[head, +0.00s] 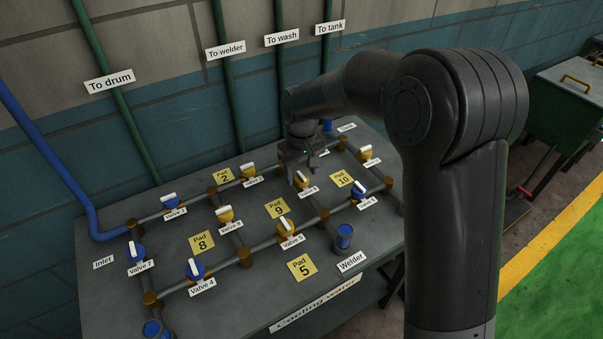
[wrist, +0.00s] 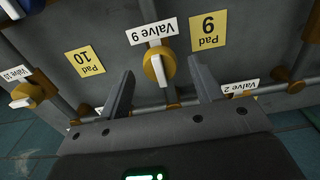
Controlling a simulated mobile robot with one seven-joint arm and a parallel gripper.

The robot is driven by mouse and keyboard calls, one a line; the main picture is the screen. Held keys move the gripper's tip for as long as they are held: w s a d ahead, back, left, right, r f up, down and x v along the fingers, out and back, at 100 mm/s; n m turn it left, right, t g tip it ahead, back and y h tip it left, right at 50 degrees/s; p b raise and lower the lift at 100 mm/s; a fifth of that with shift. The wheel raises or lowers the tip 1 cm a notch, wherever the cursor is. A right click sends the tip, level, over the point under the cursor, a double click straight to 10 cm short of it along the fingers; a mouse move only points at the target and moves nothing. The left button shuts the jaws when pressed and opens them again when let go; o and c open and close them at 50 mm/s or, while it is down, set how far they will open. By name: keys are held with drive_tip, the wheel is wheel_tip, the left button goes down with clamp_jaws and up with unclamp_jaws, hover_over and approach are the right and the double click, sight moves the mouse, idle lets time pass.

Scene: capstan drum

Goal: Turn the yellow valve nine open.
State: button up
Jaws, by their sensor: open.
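Valve 9 is a yellow valve with a white bar handle (wrist: 158,68), and its label is upside down in the wrist view. The handle lies nearly up and down in that picture, about in line with the fingers. In the head view valve 9 (head: 302,181) is at the middle of the pipe board, just below my gripper (head: 301,160). In the wrist view my gripper (wrist: 160,74) is open, with one finger on each side of the valve. Gaps show between both fingers and the valve, so it is not gripped.
The grey board (head: 235,300) carries several other yellow and blue valves on a pipe grid, among them blue valve 4 (head: 195,269) and valve 7 (head: 136,252). Pad 9 (head: 278,208) and pad 10 (head: 341,179) flank valve 9. A tiled wall stands behind.

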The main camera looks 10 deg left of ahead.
sight(304, 176)
wheel_tip(304, 176, up, 10)
drive_tip(key=shift+f, duration=0.15)
idle(0.4)
drive_tip(key=s+d+r+m+t, duration=0.15)
drive_tip(key=s+d+r, duration=0.3)
drive_tip(key=d, duration=0.45)
drive_tip(key=s+d+r+m+t, duration=0.1)
drive_tip(key=s+d+r+m, duration=0.3)
drive_tip(key=d, duration=0.4)
drive_tip(key=s+d+m+t, duration=0.3)
drive_tip(key=s+d, duration=1)
drive_tip(key=s, duration=0.2)
drive_tip(key=shift+s+d+f+m, duration=0.2)
drive_tip(key=shift+s+f+m, duration=0.15)
drive_tip(key=shift+f, duration=0.1)
